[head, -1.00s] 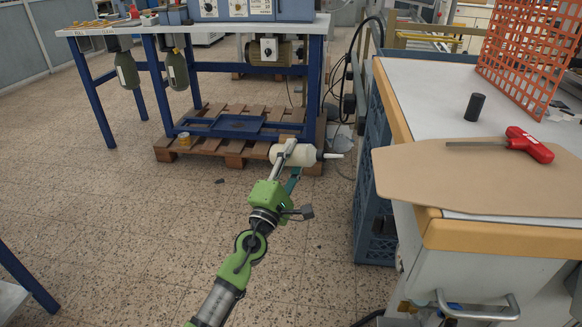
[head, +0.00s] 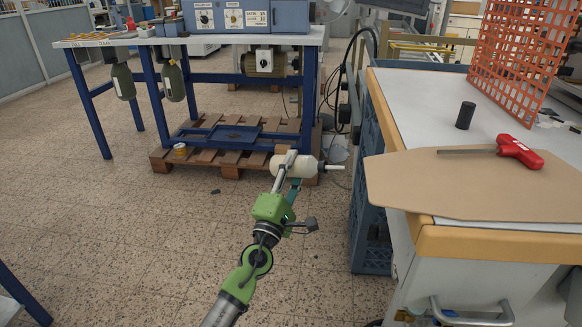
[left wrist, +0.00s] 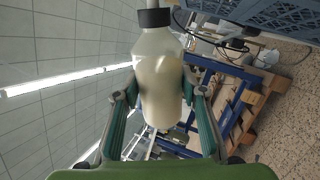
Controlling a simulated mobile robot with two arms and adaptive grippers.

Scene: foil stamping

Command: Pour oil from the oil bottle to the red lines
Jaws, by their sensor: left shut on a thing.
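The oil bottle (head: 309,168) is a cream, translucent bottle with a pale spout. In the head view it lies on its side in the air, spout to the right. My left gripper (head: 290,170) is shut on its body. In the left wrist view the bottle (left wrist: 160,75) stands between the two fingers of the left gripper (left wrist: 160,95), and a dark collar shows at its neck. I cannot make out any red lines or any oil flowing. My right gripper is not in view.
A blue-legged bench (head: 108,41) with a blue control box (head: 231,16) and two hanging green bottles stands at the back. A wooden pallet (head: 232,172) lies below it. A worktable (head: 404,95) with a brown board (head: 470,190) and a red-handled tool (head: 519,151) stands right.

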